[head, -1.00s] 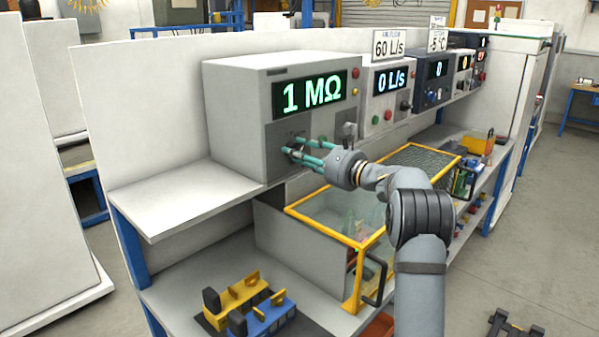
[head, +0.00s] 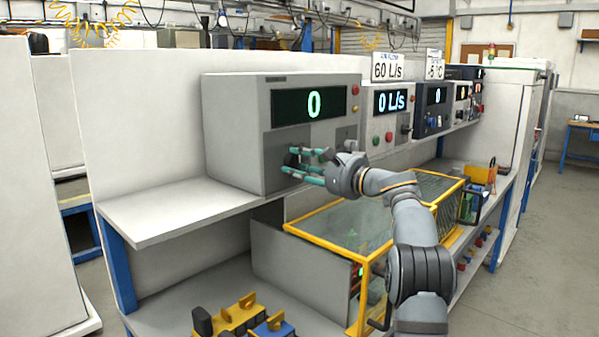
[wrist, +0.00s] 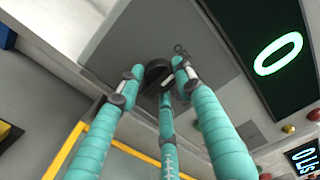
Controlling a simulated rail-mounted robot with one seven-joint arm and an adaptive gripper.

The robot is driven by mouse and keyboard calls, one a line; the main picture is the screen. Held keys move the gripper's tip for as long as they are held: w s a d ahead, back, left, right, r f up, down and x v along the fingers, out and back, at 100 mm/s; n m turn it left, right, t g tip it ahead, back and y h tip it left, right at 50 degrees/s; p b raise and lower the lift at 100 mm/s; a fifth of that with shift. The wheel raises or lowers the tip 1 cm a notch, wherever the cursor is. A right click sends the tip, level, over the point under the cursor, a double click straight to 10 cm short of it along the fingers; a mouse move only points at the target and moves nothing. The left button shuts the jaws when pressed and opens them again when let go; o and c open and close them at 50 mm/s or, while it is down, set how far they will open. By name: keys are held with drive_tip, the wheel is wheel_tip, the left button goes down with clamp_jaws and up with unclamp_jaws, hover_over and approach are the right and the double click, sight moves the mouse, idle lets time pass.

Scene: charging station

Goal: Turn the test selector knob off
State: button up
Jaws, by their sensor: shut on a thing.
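The test selector knob (wrist: 156,70) is a dark round knob on the grey front of the tester (head: 235,130). An "OFF" label (wrist: 182,50) is printed beside it in the wrist view. The tester's display (head: 308,105) reads a green 0, which also shows in the wrist view (wrist: 278,54). My gripper (head: 293,160) has teal fingers and reaches the tester front from the right. In the wrist view its fingertips (wrist: 156,80) are closed around the knob. The fingers partly cover the knob, and its pointer direction is not clear.
To the right on the shelf stand a unit reading 0 L/s (head: 391,103) and a dark unit (head: 432,108). A yellow-framed clear box (head: 330,235) sits below my arm. Yellow and blue blocks (head: 240,315) lie on the lower bench. The shelf left of the tester (head: 160,212) is bare.

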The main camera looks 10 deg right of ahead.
drive_tip(key=shift+a+n, duration=0.4)
drive_tip(key=o, duration=0.7)
drive_tip(key=shift+s, duration=0.1)
drive_tip(key=shift+o, duration=1.3)
drive_tip(key=shift+s+a, duration=0.1)
drive_tip(key=shift+o, duration=0.9)
drive_tip(key=shift+d, duration=0.3)
drive_tip(key=shift+s+d, duration=0.1)
drive_tip(key=shift+d, duration=0.05)
drive_tip(key=v, duration=1.1)
drive_tip(key=shift+s, duration=0.2)
drive_tip(key=shift+d, duration=0.1)
